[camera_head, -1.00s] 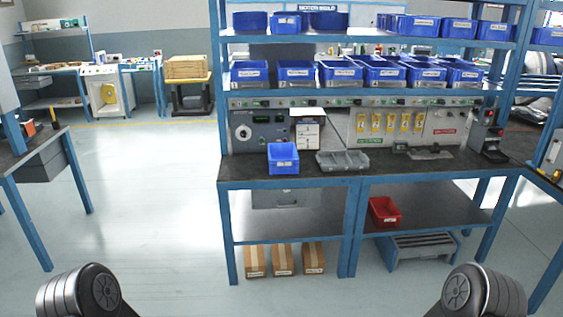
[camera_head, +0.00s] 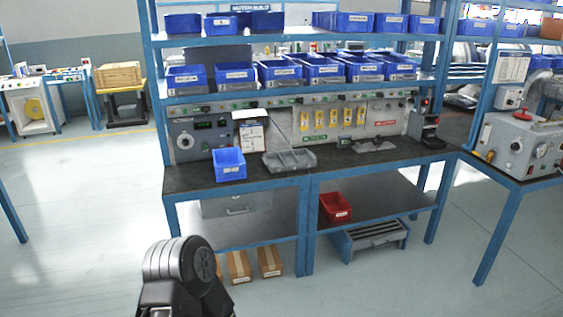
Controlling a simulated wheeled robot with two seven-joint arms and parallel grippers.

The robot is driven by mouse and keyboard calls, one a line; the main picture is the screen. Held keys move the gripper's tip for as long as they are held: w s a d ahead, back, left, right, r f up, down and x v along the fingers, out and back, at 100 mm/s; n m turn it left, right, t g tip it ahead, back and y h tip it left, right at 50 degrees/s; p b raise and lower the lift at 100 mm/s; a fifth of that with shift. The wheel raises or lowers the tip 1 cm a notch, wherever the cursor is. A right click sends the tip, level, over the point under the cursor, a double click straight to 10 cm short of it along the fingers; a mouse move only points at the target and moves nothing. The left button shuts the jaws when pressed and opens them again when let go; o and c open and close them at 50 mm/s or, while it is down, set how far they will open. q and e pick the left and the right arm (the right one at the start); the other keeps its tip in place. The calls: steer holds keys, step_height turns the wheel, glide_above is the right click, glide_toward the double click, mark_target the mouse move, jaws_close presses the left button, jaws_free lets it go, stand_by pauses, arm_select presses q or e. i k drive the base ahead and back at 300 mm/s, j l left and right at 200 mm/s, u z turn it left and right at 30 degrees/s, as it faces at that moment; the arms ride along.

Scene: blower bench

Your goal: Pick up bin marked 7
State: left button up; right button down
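Several blue bins with white labels stand on the bench rack, and I cannot read a 7 on any of them. One row is on the middle shelf, with a bin at its left end (camera_head: 187,78) and a bin at its right end (camera_head: 400,66). Another row is on the upper shelf, such as this bin (camera_head: 354,22). A single blue bin (camera_head: 229,165) sits on the worktop at the left. A red bin (camera_head: 335,208) sits on the lower shelf. Neither gripper shows; only a dark joint of my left arm is at the bottom.
A grey divided tray (camera_head: 289,160) lies on the worktop. Cardboard boxes (camera_head: 239,267) and a grey step stool (camera_head: 374,238) are on the floor under the bench. A side table with a grey machine (camera_head: 517,146) stands at the right. Floor is open at left and in front.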

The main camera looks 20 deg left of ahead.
mark_target(230, 163)
steer(key=i+j+z, duration=0.25)
steer(key=j+z, duration=0.3)
steer(key=j, duration=0.15)
steer(key=i+j+z, duration=0.25)
steer(key=j, duration=0.2)
steer(key=j+z, duration=0.3)
steer(key=i+j+z, duration=0.1)
steer(key=j, duration=1.4)
steer(key=j+z, duration=0.1)
steer(key=j, duration=1.35)
steer(key=i, duration=0.05)
